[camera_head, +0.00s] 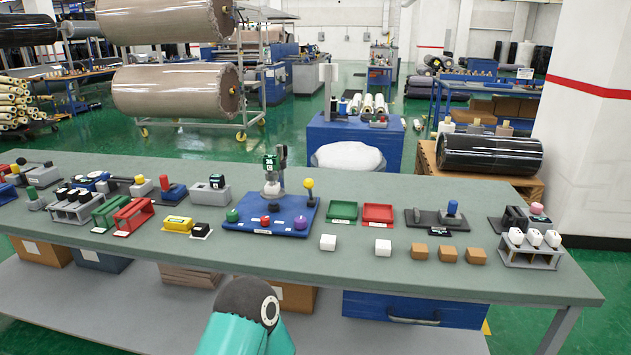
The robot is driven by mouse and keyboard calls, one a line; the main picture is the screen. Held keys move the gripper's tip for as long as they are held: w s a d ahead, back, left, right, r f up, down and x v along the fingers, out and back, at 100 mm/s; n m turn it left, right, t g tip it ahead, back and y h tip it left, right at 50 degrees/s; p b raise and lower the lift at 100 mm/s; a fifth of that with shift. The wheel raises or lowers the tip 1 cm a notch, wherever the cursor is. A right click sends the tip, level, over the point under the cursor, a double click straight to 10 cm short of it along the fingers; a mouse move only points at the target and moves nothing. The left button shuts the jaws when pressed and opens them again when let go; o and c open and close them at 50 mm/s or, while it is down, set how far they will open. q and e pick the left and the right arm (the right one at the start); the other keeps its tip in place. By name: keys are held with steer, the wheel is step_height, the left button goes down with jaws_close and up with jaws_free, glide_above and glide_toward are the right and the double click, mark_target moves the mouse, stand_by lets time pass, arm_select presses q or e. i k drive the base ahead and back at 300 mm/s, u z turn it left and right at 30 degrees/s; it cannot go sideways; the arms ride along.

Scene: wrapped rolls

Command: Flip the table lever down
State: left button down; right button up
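A lever with a yellow ball knob (309,184) stands upright at the right rear of a blue board (268,222) on the long grey-green table (350,260). The board also carries a green, a red and a purple knob along its front, and a grey upright device with a green-topped part at its back. Which lever the task means cannot be told for sure, as other ball-topped handles stand on the table to the left. Neither gripper is in view. Only a teal and dark link of one of my arms shows at the bottom middle, in front of the table.
Green (342,212) and red (377,214) trays lie right of the board. White cubes (328,242) and brown blocks (447,254) sit near the front edge. A rack with white pieces (531,250) stands at the right end. Colored stands crowd the left.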

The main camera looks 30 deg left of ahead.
mark_target(309, 183)
steer(key=u, duration=0.3)
steer(key=i, duration=0.85)
steer(key=u, duration=0.6)
